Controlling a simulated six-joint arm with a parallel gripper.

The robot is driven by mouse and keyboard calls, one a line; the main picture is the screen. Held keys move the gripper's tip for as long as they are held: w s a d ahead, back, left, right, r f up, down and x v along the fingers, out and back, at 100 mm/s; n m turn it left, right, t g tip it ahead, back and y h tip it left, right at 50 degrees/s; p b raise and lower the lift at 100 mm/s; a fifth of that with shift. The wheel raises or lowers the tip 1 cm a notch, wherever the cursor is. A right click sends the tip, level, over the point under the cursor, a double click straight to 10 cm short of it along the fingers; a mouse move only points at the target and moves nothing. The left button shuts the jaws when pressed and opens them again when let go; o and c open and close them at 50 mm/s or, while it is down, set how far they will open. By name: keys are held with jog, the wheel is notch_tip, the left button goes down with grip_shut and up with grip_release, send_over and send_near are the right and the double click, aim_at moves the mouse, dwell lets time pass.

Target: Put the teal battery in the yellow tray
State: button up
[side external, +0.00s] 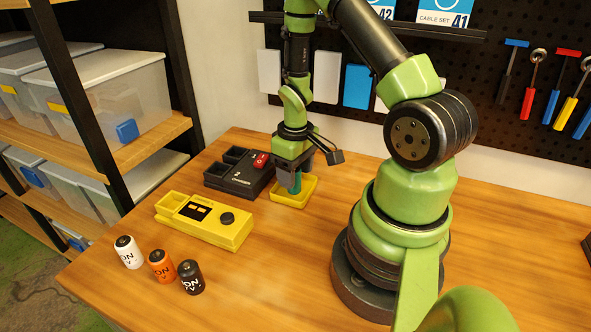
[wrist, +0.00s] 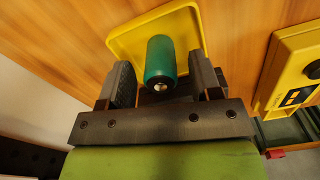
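The teal battery (wrist: 160,60) stands upright in the yellow tray (wrist: 187,25), its terminal end facing the wrist camera. In the side view the battery (side external: 295,184) is partly hidden by the fingers above the tray (side external: 304,199). My gripper (wrist: 161,78) points down over the tray, with one finger on each side of the battery. A narrow gap shows between the battery and each finger, so the gripper looks open around it. In the side view my gripper (side external: 293,172) is low over the tray.
A yellow tester (side external: 207,220) and a black case with a red switch (side external: 240,172) stand left of the tray. White (side external: 128,252), orange (side external: 161,266) and black (side external: 190,277) batteries stand at the front left. The table's front middle is clear.

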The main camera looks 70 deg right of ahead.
notch_tip(320, 180, up, 12)
jog(key=s+a+r+t+y, duration=0.1)
jog(key=s+a+r+t, duration=0.2)
jog(key=a+r, duration=0.4)
jog(key=s+a+r+m+t+y, duration=0.1)
jog(key=s+a+r+t, duration=0.3)
jog(key=a+r, duration=0.4)
jog(key=shift+a+r, duration=0.25)
jog(key=shift+a, duration=0.4)
jog(key=shift+s, duration=0.1)
dwell(0.5)
